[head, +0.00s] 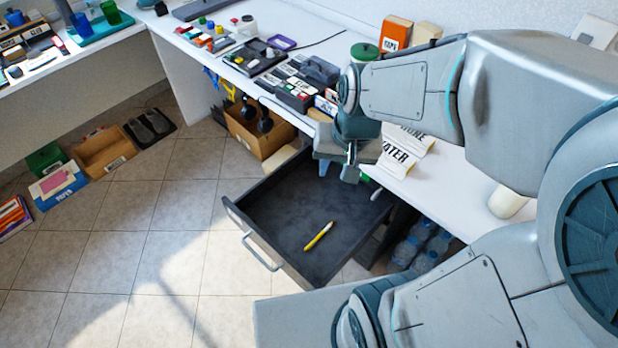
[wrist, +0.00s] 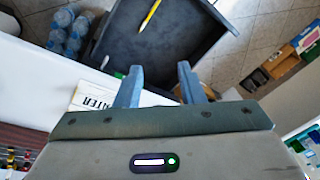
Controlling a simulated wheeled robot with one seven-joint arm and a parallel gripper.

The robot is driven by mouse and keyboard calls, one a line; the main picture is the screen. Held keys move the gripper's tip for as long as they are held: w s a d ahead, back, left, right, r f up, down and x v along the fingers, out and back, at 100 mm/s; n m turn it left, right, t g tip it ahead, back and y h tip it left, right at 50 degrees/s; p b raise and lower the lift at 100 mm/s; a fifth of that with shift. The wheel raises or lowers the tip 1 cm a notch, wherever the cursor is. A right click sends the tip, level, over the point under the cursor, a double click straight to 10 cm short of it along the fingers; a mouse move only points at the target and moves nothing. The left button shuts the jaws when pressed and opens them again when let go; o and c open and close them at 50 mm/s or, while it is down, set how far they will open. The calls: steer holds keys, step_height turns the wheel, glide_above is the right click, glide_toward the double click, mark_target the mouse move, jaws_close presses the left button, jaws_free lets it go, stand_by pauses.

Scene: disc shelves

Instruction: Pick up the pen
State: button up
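A yellow pen (head: 318,236) lies in an open dark drawer (head: 275,205), towards its front right part. The pen also shows in the wrist view (wrist: 150,15), at the top. My gripper (head: 337,172) is above the back part of the drawer, near the white counter's edge, apart from the pen. In the wrist view my gripper (wrist: 158,80) has its two fingers spread with nothing between them.
The drawer's walls and front handle (head: 262,252) surround the pen. Paper bags (head: 402,150) lie on the white counter (head: 450,185). Water bottles (head: 420,245) stand below it. A cardboard box (head: 258,135) is on the floor beyond the drawer.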

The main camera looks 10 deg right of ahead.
steer(key=w+f+m+g+b, duration=0.1)
steer(key=w+f+m+b, duration=0.2)
steer(key=f, duration=0.6)
steer(key=w+f+m+b, duration=0.2)
steer(key=w+f, duration=0.1)
steer(key=f, duration=0.6)
steer(key=m+h+b, duration=0.1)
steer(key=m+b, duration=0.2)
glide_toward(323, 232)
steer(key=shift+w+f+g+b, duration=0.2)
steer(key=shift+f+b, duration=0.25)
steer(key=shift+b, duration=0.15)
steer(key=shift+w+f+g+b, duration=0.15)
steer(key=shift+f+g+b, duration=0.05)
steer(key=shift+f+b, duration=0.3)
steer(key=shift+a+f+b, duration=0.15)
steer(key=shift+f+b, duration=1.05)
steer(key=shift+f, duration=1.85)
steer(key=shift+r, duration=0.1)
jaws_close()
